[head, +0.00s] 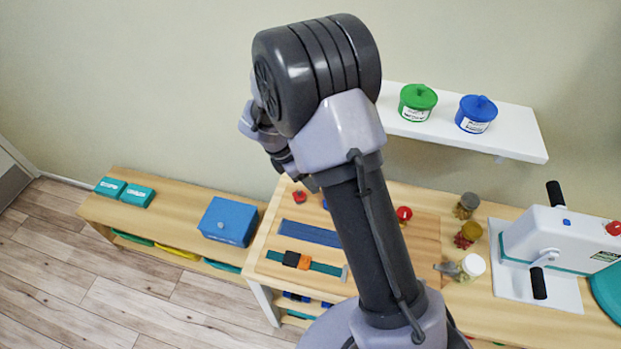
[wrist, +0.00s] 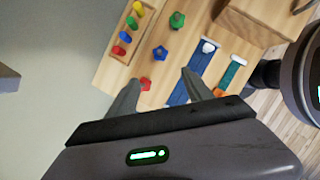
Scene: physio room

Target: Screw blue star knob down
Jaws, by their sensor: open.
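The blue star knob (wrist: 159,53) stands on the wooden board, between a green knob (wrist: 177,20) and a red star knob (wrist: 145,84) in the wrist view. How far it is screwed down is too small to tell. My gripper (wrist: 163,76) is open and empty, its two fingers apart above the board. The blue knob lies just beyond the fingertips in the picture, apart from both. In the head view my arm covers much of the board, and the gripper is mostly hidden behind it. A red knob (head: 299,197) shows left of the arm.
A wooden rack (wrist: 112,42) with several coloured pegs stands beside the knobs. Blue (head: 310,233) and teal (head: 325,268) straps lie on the board. A white shelf (head: 515,135) hangs behind.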

